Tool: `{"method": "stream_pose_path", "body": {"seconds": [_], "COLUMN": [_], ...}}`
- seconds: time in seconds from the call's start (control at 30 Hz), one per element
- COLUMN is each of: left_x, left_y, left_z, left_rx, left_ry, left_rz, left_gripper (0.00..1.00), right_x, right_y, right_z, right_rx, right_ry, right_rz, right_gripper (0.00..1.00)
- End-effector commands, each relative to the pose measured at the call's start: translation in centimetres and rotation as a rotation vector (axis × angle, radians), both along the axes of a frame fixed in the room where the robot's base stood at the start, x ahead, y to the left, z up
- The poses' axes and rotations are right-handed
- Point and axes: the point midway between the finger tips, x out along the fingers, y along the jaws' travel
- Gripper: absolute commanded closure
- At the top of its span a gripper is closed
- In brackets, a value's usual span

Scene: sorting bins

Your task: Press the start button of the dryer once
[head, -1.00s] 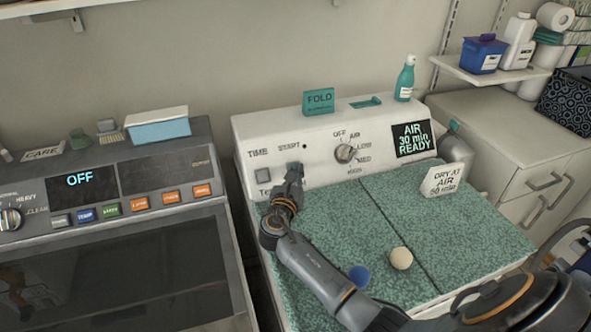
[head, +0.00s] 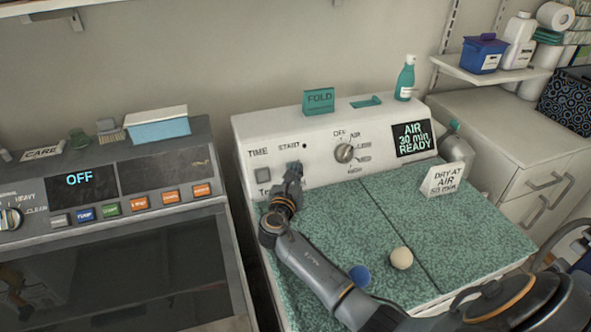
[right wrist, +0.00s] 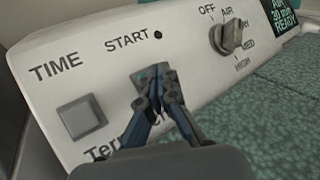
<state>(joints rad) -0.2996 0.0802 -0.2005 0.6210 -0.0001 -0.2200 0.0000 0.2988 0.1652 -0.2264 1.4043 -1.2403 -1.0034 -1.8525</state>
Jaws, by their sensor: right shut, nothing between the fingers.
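The dryer (head: 247,132) is the white machine at the right, with a teal speckled top. Its display (head: 412,139) reads AIR, 30 min, READY. My right gripper (head: 294,168) is shut and empty, with its fingertips at the panel below the START label. In the right wrist view, the right fingertips (right wrist: 158,88) cover most of the start button (right wrist: 151,71), and only its grey-teal upper edge shows. I cannot tell whether they touch it. The small lamp (right wrist: 158,34) beside START is dark. The dial (head: 344,153) points near AIR. My left gripper is not in view.
A square grey TIME button (right wrist: 82,117) sits left of the gripper. A dark machine (head: 150,205) showing OFF stands left.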

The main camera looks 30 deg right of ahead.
Motion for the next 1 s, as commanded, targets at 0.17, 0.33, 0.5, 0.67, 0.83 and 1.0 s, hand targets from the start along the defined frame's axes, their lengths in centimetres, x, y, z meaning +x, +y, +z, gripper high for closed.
{"method": "stream_pose_path", "body": {"seconds": [0.17,0.33,0.5,0.67,0.83,1.0], "left_x": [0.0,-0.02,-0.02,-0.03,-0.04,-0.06], "left_y": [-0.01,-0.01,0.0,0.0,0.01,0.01], "left_z": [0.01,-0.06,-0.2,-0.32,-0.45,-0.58], "left_rx": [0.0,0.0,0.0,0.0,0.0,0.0], "left_ry": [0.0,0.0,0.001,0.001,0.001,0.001], "left_rz": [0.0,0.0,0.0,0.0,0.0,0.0], "left_gripper": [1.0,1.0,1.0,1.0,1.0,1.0], "right_x": [0.0,0.06,0.22,0.37,0.54,0.7], "right_y": [0.0,-0.02,-0.06,-0.1,-0.13,-0.17], "right_z": [0.03,-0.04,-0.18,-0.3,-0.4,-0.51], "right_rx": [0.0,0.0,0.0,-0.001,-0.001,-0.001], "right_ry": [0.0,0.0,0.0,0.001,-0.001,-0.001], "right_rz": [0.0,0.0,0.0,0.0,0.0,0.0], "right_gripper": [1.0,1.0,1.0,1.0,1.0,1.0]}}
